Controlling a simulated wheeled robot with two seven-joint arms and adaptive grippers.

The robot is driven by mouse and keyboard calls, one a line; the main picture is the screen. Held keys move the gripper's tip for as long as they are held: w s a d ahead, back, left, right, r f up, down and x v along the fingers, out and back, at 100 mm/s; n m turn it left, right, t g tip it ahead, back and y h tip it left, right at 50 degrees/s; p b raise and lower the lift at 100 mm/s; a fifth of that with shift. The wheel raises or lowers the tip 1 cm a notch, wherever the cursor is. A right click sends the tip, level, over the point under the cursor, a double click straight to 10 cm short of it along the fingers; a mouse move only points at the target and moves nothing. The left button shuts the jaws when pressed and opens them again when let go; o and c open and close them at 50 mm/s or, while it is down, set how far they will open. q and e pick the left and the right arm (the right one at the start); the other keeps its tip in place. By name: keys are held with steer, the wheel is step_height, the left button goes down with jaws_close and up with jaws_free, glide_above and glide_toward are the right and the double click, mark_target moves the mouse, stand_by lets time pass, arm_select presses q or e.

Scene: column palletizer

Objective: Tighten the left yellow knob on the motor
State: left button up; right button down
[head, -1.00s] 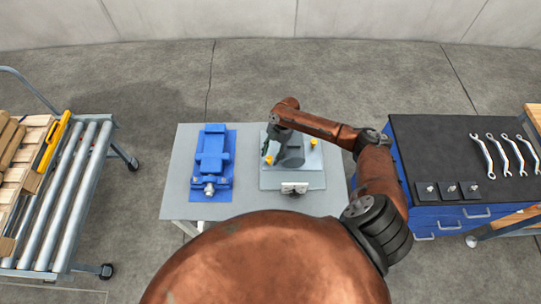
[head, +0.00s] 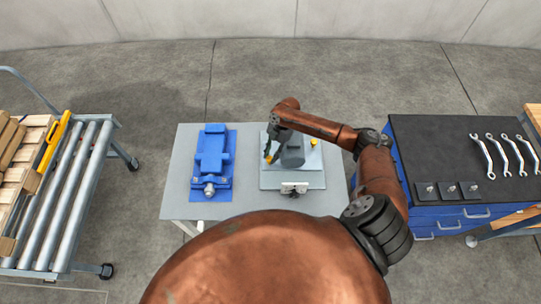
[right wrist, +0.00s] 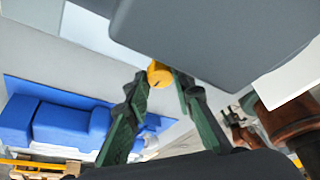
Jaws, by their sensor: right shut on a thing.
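The grey motor (head: 293,154) sits on a light grey plate on the table. The left yellow knob (head: 269,158) is at the motor's left side, and the right yellow knob (head: 314,142) is at its right. My right gripper (head: 267,152) reaches down at the left knob. In the right wrist view the gripper's green fingers (right wrist: 160,79) are shut on the left yellow knob (right wrist: 158,73), one on each side, beside the grey motor body (right wrist: 215,40). My left gripper is not in view.
A blue vise (head: 212,158) stands left of the motor on the grey table (head: 182,180). A roller cart (head: 75,200) with boxes is at far left. A blue tool cabinet (head: 430,150) with several wrenches is at right. Table space between vise and motor plate is clear.

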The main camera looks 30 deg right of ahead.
steer(key=shift+s+r+m+p, duration=0.1)
steer(key=shift+r+m+p, duration=0.05)
steer(key=shift+m+p, duration=0.6)
steer(key=m+t+p, duration=0.1)
steer(key=m+p, duration=0.2)
steer(key=p, duration=0.1)
steer(key=m+t+p, duration=0.2)
steer(key=m+p, duration=0.2)
steer(key=m+t+h+p, duration=0.1)
steer(key=m+p, duration=0.3)
steer(key=shift+s+a+r+t, duration=0.1)
steer(key=shift+s+a+t, duration=0.1)
steer(key=shift+s+t, duration=0.15)
steer(key=shift+f+m+t+h+p, duration=0.1)
steer(key=shift+m+t+h+p, duration=0.2)
steer(key=shift+m+p, duration=0.75)
steer(key=shift+f+m+t+h+p, duration=0.1)
steer(key=shift+m+h+p, duration=0.3)
steer(key=shift+m+p, duration=0.6)
steer(key=c, duration=1.7)
jaws_free()
steer(key=shift+o, duration=0.2)
steer(key=v, duration=1.2)
